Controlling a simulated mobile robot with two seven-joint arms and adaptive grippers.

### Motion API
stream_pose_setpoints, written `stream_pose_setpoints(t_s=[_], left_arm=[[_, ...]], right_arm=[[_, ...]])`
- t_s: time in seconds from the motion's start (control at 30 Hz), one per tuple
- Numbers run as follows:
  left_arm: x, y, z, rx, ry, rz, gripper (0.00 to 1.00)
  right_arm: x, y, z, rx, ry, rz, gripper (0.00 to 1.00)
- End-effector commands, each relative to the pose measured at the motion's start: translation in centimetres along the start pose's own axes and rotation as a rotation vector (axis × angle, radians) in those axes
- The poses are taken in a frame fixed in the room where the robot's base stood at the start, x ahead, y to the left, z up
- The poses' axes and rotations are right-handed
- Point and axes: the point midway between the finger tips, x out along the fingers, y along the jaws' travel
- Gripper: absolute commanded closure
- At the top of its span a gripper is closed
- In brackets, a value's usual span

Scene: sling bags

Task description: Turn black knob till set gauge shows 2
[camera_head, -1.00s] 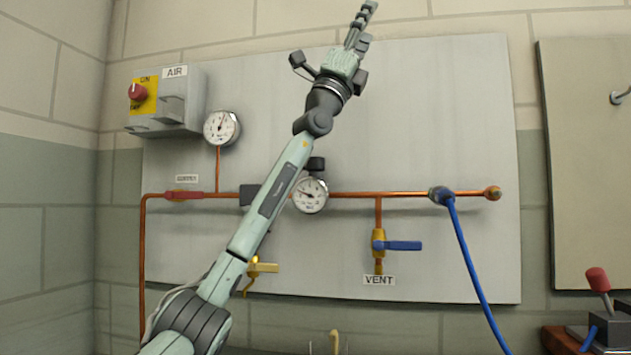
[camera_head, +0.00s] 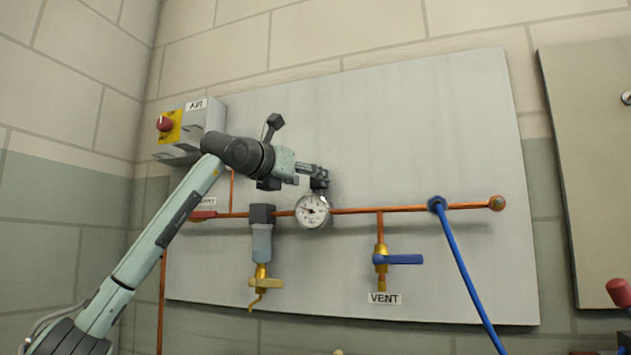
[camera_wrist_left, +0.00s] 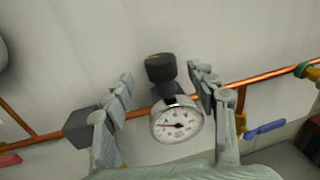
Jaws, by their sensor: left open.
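The set gauge (camera_head: 312,211) is a round white dial on the copper pipe, seen in the head view. It shows larger in the left wrist view (camera_wrist_left: 177,120), its needle pointing to the left; the numbers are too small to read. The black knob (camera_wrist_left: 160,68) stands above the gauge in the left wrist view. My left gripper (camera_head: 322,176) is just above the gauge in the head view and covers much of the knob. In the wrist view its open fingers (camera_wrist_left: 163,82) lie to either side of the knob, apart from it. My right gripper is not in view.
A grey filter body (camera_head: 262,240) hangs left of the gauge. A blue-handled vent valve (camera_head: 400,259) and a blue hose (camera_head: 460,260) are to the right. The AIR switch box (camera_head: 205,125) is behind my left arm.

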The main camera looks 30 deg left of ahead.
Motion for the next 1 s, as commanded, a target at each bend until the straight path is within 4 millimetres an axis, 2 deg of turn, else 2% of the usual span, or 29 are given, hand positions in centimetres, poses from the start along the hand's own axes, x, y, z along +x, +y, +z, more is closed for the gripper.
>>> stream_pose_setpoints(t_s=[0.1, 0.23, 0.6, 1.0], left_arm=[[1.9, -0.1, 0.1, 0.0, 0.0, 0.0, 0.42], [3.2, -0.1, 0.1, -0.002, -0.001, -0.002, 0.42], [3.8, 0.0, 0.1, 0.0, -0.002, -0.001, 0.44], [3.8, 0.0, 0.1, -0.001, -0.002, -0.001, 0.93]], right_arm=[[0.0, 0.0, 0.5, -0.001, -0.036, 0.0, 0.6], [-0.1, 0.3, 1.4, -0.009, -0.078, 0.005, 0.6], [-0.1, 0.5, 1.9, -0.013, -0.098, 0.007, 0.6], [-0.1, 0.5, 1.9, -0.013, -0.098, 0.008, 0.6]])
